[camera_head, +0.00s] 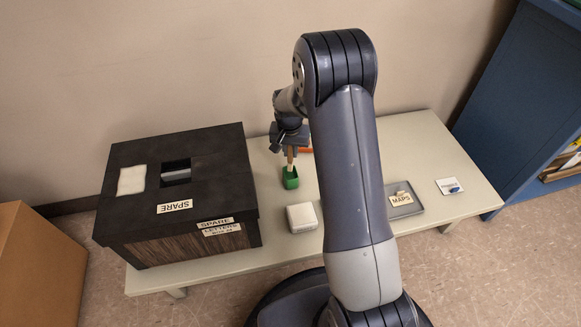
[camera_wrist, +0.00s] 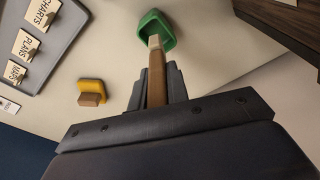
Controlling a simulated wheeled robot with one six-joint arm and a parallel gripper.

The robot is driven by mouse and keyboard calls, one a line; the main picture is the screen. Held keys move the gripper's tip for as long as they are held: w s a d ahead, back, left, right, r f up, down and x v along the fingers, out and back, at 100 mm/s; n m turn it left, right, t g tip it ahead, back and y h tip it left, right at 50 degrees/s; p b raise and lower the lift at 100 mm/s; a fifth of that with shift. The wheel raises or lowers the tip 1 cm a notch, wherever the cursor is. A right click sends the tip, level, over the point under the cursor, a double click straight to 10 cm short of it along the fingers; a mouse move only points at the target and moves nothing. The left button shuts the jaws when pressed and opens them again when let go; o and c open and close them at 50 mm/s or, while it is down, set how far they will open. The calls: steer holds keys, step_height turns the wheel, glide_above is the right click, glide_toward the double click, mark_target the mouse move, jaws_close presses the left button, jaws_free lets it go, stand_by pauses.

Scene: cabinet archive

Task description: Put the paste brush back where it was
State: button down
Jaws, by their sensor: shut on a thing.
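The paste brush (camera_head: 291,155), with a wooden handle and a pale end, is held upright in my gripper (camera_head: 289,143). In the wrist view the brush (camera_wrist: 157,76) lies between the two fingers of my gripper (camera_wrist: 158,86), which is shut on its handle. A small green cup (camera_head: 290,180) stands on the table directly below the brush. In the wrist view the brush's pale end overlaps the mouth of the green cup (camera_wrist: 147,22). I cannot tell how far inside the cup it is.
A black SPARE box (camera_head: 220,165) with a top slot stands to the left. A white block (camera_head: 302,216) is near the cup. A grey tray (camera_wrist: 62,45) holds labelled cards. A yellow item with a brown block (camera_wrist: 91,92) lies nearby. A white card (camera_head: 447,183) lies at the right.

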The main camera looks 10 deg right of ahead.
mark_target(291, 162)
steer(key=shift+f+b, duration=0.9)
steer(key=shift+f, duration=1.75)
steer(key=shift+f, duration=0.2)
steer(key=c, duration=1.4)
jaws_free()
steer(key=shift+o, duration=0.2)
step_height(291, 162, up, 12)
steer(key=s+p, duration=0.1)
steer(key=p, duration=0.3)
steer(key=shift+s+a+r, duration=0.15)
steer(key=shift+s+a, duration=0.05)
steer(key=shift+a, duration=0.1)
